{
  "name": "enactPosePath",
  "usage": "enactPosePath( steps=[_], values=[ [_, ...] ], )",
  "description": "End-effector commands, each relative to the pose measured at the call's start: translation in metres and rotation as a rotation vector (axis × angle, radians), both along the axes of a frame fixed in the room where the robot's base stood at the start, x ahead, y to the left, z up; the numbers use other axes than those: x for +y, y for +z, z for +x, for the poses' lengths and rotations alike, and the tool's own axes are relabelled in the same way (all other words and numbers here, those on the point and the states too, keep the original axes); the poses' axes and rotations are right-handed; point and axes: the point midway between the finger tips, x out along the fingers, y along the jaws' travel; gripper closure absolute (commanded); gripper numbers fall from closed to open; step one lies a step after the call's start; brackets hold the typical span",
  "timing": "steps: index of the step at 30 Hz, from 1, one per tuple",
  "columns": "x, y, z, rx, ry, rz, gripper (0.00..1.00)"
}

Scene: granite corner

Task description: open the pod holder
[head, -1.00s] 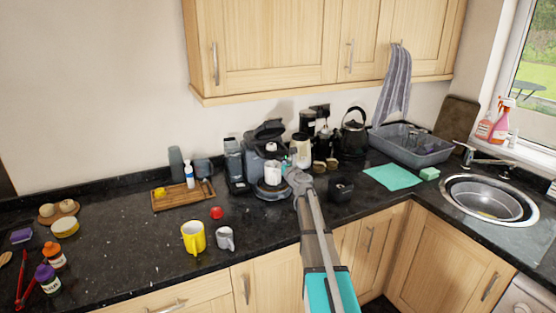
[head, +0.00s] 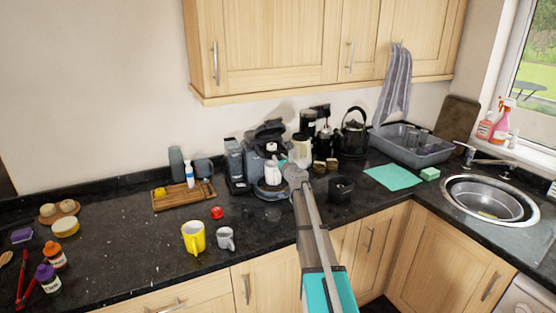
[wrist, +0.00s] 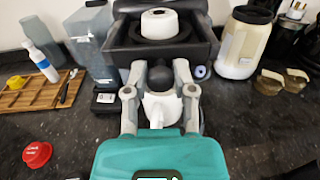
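The dark grey coffee machine (head: 268,150) stands at the back of the counter, its top part tilted up in the head view. In the wrist view its dark upper body (wrist: 200,50) fills the top centre, with a white ring-shaped part (wrist: 160,24) on it. A rounded dark knob-like part (wrist: 160,76) sits below, between my fingertips in the picture; I cannot tell whether it is the pod holder or whether they touch it. A white mug (wrist: 160,108) is partly hidden lower down. My gripper (wrist: 159,76) has its fingers apart, in front of the machine.
A wooden tray (head: 166,204) with a white bottle is left of the machine. A red lid-like object (head: 217,212), yellow mug (head: 193,238) and grey mug (head: 225,239) stand in front.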

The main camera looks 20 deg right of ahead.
Motion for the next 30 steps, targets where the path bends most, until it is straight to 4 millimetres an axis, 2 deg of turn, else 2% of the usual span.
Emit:
enactPosePath(
  steps=[1,3,4,13,17,24,30],
  values=[
    [0.000,0.000,0.000,0.000,0.000,0.000,0.85],
    [0.000,0.000,0.000,0.000,0.000,0.000,0.98],
    [0.000,0.000,0.000,0.000,0.000,0.000,1.00],
    [0.000,0.000,-0.006,0.000,0.000,0.000,1.00],
    [0.002,0.000,-0.024,0.000,0.000,0.000,1.00],
    [0.004,0.000,-0.071,0.000,-0.002,0.000,1.00],
    [0.004,0.000,-0.087,0.000,0.000,0.000,1.00]
  ],
)
